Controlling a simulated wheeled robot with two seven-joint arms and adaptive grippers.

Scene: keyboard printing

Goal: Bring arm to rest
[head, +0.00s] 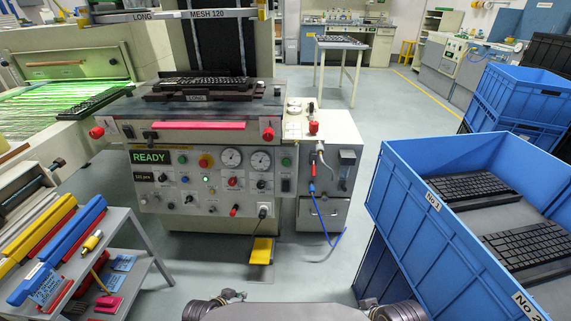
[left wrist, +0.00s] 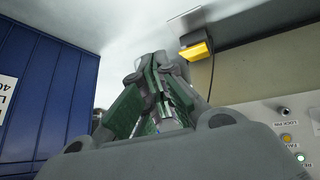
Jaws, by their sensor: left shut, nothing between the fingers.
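My left gripper (left wrist: 156,66) fills the middle of the left wrist view. Its green-sided fingers come together, shut, with nothing between them. In the head view only parts of my own body and arms show along the bottom edge, and the left gripper is hard to make out there. My right gripper is not visible; only a bit of what looks like my right arm shows at the bottom.
The printing machine (head: 205,179) stands ahead, a keyboard (head: 206,82) on its bed and a yellow pedal (head: 262,251) below. Blue crates (head: 415,190) with keyboards (head: 470,187) are at right. A grey tool cart (head: 118,222) is at left. Floor between is clear.

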